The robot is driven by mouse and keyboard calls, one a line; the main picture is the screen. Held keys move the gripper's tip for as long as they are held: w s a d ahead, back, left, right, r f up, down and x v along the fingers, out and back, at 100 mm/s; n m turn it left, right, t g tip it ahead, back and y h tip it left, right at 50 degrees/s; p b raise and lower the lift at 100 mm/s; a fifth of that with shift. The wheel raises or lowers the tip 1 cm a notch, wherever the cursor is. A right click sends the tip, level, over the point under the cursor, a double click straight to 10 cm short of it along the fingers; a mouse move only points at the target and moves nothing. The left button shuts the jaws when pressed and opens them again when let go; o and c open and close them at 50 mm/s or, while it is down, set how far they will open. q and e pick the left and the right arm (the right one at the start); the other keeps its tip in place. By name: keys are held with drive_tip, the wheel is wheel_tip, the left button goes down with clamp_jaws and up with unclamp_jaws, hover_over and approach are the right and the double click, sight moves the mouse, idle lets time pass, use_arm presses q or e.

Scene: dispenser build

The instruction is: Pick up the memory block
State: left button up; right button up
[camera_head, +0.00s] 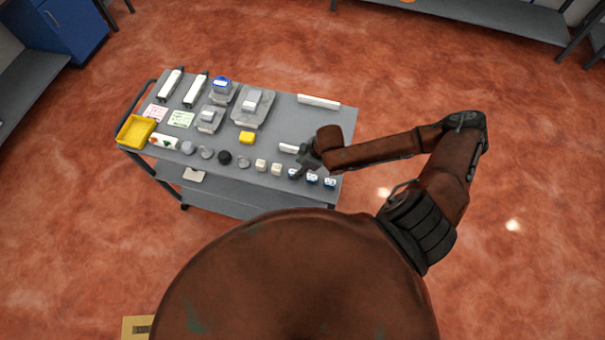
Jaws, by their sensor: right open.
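A grey cart top (285,115) holds many small parts, and none carries a label I can read as the memory block. A small white block (289,148) lies just left of my right gripper (300,171). Small blue-and-white pieces (312,179) stand in a row at the cart's front right, close to the gripper, and one is partly hidden by it. My right gripper is open over the cart's right side, its fingers pointing down and left. At this size I cannot tell whether it touches anything. My left gripper is not in view.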

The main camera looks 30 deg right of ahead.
drive_tip(key=p+x, duration=0.1)
drive_tip(key=x, duration=0.5)
drive_tip(key=shift+d+f, duration=0.1)
drive_tip(key=shift+f, duration=0.25)
drive_tip(key=c, duration=1.1)
